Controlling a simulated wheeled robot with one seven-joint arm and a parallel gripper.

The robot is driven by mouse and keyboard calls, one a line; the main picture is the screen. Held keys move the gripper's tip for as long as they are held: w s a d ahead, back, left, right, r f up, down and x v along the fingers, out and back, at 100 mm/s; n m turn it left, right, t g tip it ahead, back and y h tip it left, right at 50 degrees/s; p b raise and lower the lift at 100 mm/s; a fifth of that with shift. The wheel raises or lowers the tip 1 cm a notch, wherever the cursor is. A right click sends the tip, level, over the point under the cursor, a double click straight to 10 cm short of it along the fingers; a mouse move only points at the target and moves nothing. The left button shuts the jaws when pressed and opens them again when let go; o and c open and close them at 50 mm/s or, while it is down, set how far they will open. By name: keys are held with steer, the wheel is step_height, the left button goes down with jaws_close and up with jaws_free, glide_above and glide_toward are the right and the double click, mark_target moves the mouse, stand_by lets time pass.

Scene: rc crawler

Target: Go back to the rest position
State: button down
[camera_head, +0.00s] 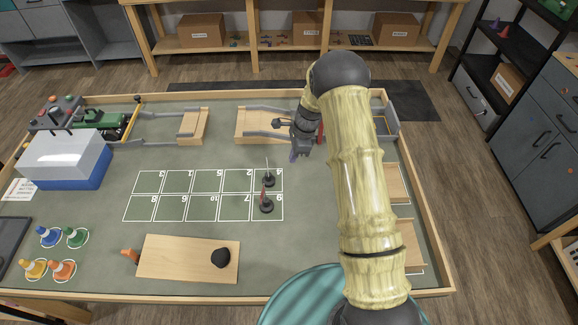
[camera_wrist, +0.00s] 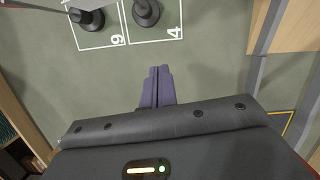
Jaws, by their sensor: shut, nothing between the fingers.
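My gripper (camera_head: 294,157) hangs over the green table mat (camera_head: 200,220), right of the numbered grid. In the wrist view its two purple fingers (camera_wrist: 158,82) are together with nothing between them. My arm reaches across the right side of the table in the head view. Two dark round-based pieces stand at the grid's right end: one by cell 4 (camera_head: 268,181) and one by cell 9 (camera_head: 266,206). The wrist view shows parts of the cell 4 piece (camera_wrist: 146,12) and the cell 9 piece (camera_wrist: 91,19) at its top edge.
A wooden board (camera_head: 180,260) with a black lump (camera_head: 220,257) lies in front. Coloured cones stand front left, near a blue and white box (camera_head: 65,160). Wooden ramps (camera_head: 262,124) sit at the back. The grid's other cells look empty. A wooden rim surrounds the table.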

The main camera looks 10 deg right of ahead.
steer(key=shift+v, duration=1.25)
steer(key=s+d+r+n+t+h, duration=0.1)
steer(key=s+d+r+n, duration=0.1)
steer(key=s+r+n, duration=0.6)
steer(key=s+d+r+n+t+h, duration=0.1)
steer(key=s+r+n, duration=0.8)
steer(key=s, duration=0.9)
steer(key=shift+s+d+n+t+h, duration=0.3)
steer(key=shift+d+n+h, duration=0.1)
steer(key=shift+d, duration=0.2)
steer(key=shift+r, duration=0.1)
